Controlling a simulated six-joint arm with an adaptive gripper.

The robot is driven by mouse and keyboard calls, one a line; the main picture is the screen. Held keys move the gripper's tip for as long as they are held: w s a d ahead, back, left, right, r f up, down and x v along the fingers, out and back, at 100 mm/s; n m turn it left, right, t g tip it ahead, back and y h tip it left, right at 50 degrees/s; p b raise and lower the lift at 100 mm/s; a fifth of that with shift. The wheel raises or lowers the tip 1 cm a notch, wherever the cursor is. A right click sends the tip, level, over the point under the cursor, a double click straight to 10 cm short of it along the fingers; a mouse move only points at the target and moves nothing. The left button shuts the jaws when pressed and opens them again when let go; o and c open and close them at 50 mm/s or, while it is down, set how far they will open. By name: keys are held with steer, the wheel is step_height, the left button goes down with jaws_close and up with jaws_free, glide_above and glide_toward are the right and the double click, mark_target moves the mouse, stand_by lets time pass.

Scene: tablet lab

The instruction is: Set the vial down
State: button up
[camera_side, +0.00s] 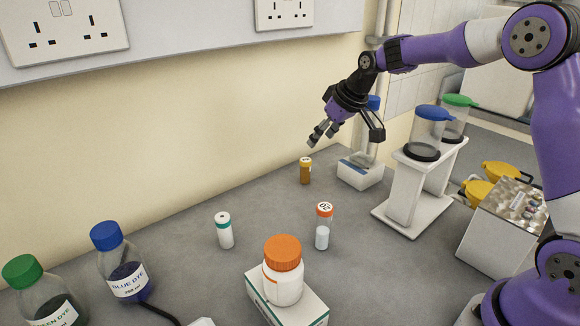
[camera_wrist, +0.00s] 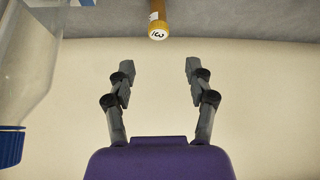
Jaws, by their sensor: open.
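A small amber vial (camera_side: 305,174) with a yellow cap stands upright on the grey bench, below and slightly left of my gripper (camera_side: 323,134). In the wrist view the vial (camera_wrist: 158,17) is at the top centre, beyond the fingertips, its pale marked cap towards the camera. My gripper (camera_wrist: 160,70) is open and empty, its fingers apart from the vial. A clear vial (camera_side: 323,230) with an orange-rimmed numbered cap and white contents stands nearer the side camera. A white vial (camera_side: 224,231) with a teal band stands to its left.
A white box-like stand (camera_side: 360,174) with a blue-capped vessel is close right of the amber vial. A white rack (camera_side: 408,190) holds lidded jars further right. An orange-capped bottle (camera_side: 283,276) and dye bottles (camera_side: 125,272) stand in front. Bench left of the amber vial is clear.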

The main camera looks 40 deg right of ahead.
steer(key=s+a+r, duration=0.3)
steer(key=s, duration=0.3)
steer(key=s+a+r, duration=0.2)
steer(key=s+r, duration=0.2)
steer(key=s, duration=0.2)
steer(key=s+a+f+m, duration=0.1)
steer(key=s+a+f, duration=0.1)
steer(key=s, duration=1.1)
steer(key=shift+f+h, duration=0.3)
